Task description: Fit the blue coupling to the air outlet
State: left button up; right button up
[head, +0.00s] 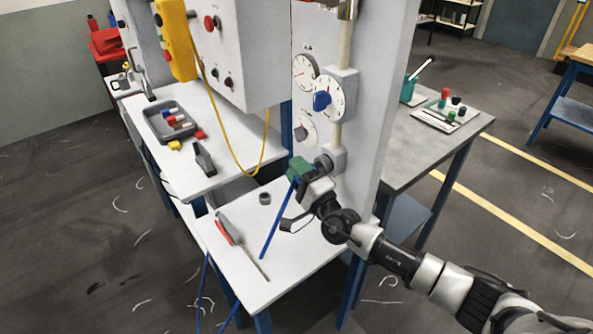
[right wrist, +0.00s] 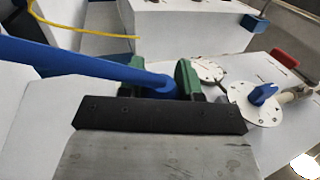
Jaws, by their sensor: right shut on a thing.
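My right gripper (head: 296,172) has green fingers and is shut on the blue coupling at the upper end of a blue hose (head: 270,235). In the right wrist view the coupling (right wrist: 158,87) sits between the green fingers (right wrist: 165,78), and the hose runs off to the left. A dark bar hides the near part of the coupling. The air outlet (head: 324,163) looks like the dark round port on the grey block at the bottom of the pipe on the white panel. The gripper is just left of it in the picture; I cannot tell whether they touch. My left gripper is not in view.
A dial with a blue lever (head: 321,101) sits on the pipe above, with gauges (head: 304,72) beside it. A screwdriver (head: 243,245) and a dark ring (head: 265,198) lie on the white bench (head: 215,273). A yellow cable (head: 232,155) hangs nearby.

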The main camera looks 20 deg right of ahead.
jog(key=shift+w+d, duration=0.1)
jog(key=shift+d, duration=0.15)
jog(key=shift+w+d+b, duration=0.15)
jog(key=shift+d+b, duration=0.2)
jog(key=shift+b, duration=0.2)
jog(key=o, duration=1.1)
jog(key=b+v, duration=0.2)
jog(key=v, duration=0.9)
